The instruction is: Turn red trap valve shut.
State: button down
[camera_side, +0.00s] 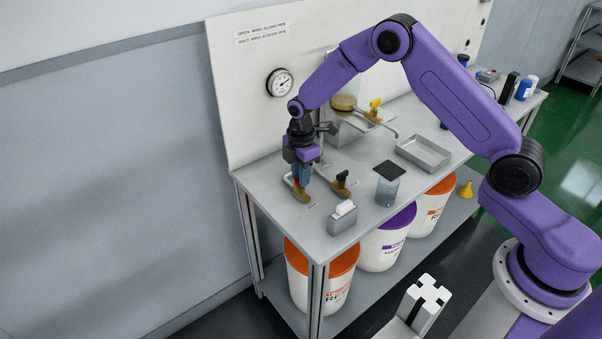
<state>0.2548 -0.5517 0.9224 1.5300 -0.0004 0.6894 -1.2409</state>
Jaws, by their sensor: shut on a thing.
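My gripper (301,181) points straight down over the front left of the bench and is shut on the wing handle of the red trap valve. Only a small bit of red shows by the fingers, and the wing's angle to its pipe is hidden. The brass-coloured valve body (302,195) shows just below the fingertips, low on the bench top. A sign (262,34) on the back panel reads that open is wing along pipe and shut is wing across pipe.
A black-handled valve (341,182) stands close to the right of my gripper, with a tissue box (342,218) in front. A gauge (280,83) hangs behind.

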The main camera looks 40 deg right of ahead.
dwell(0.3)
jog(key=c, duration=1.2)
grip_release()
notch_tip(320, 180, up, 18)
jog(key=shift+f, duration=0.25)
